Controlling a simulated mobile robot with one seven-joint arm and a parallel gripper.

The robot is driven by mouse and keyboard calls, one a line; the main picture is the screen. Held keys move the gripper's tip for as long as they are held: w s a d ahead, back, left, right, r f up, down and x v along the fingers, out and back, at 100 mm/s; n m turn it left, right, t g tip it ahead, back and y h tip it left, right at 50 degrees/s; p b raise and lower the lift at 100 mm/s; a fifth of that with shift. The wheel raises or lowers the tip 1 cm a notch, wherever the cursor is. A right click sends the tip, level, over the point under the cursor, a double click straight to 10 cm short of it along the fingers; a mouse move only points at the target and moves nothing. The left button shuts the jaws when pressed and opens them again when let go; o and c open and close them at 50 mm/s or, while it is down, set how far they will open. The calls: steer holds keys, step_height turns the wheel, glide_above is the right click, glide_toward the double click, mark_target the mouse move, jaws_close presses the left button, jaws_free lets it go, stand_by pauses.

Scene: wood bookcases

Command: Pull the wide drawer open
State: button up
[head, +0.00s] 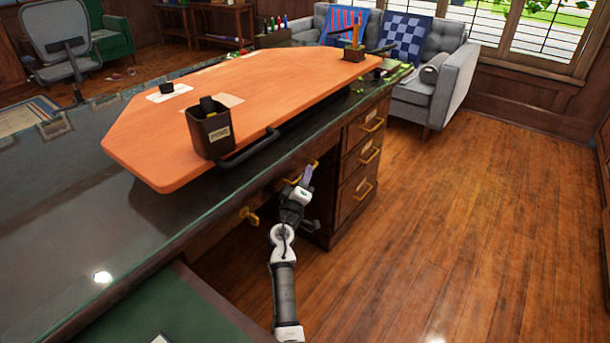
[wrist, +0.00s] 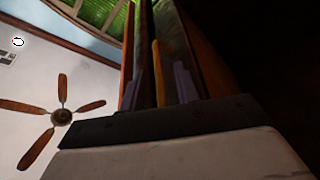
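The wide drawer (head: 272,195) is a dark wood front under the desk top's long edge in the head view, with a brass handle (head: 249,215) on its left and another brass handle (head: 302,176) near my gripper. It looks closed. My gripper (head: 306,177) is at that right handle, its purple fingers partly covering it. In the wrist view my gripper (wrist: 160,85) has its two fingers apart, with a yellow bar (wrist: 158,72), seemingly the handle, between them. Gaps show on both sides of the bar, so the fingers look open around it.
A side column of smaller drawers (head: 360,165) with brass handles stands right of my gripper. On the glass desk top (head: 90,215) lies an orange board (head: 250,95) with a dark pen cup (head: 209,130) and a black bar handle. The wood floor (head: 460,220) to the right is clear.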

jaws_close()
steer(key=shift+d, duration=0.1)
steer(key=s+d+p, duration=0.4)
steer(key=s+d, duration=0.4)
steer(key=d, duration=0.3)
steer(key=s+d+p, duration=0.5)
steer(key=s+d, duration=0.4)
steer(key=d, duration=0.3)
steer(key=shift+d+p, duration=0.2)
steer(key=shift+p, duration=0.1)
steer(key=shift+c, duration=0.3)
jaws_free()
steer(key=shift+o, duration=0.3)
steer(key=shift+a, duration=0.1)
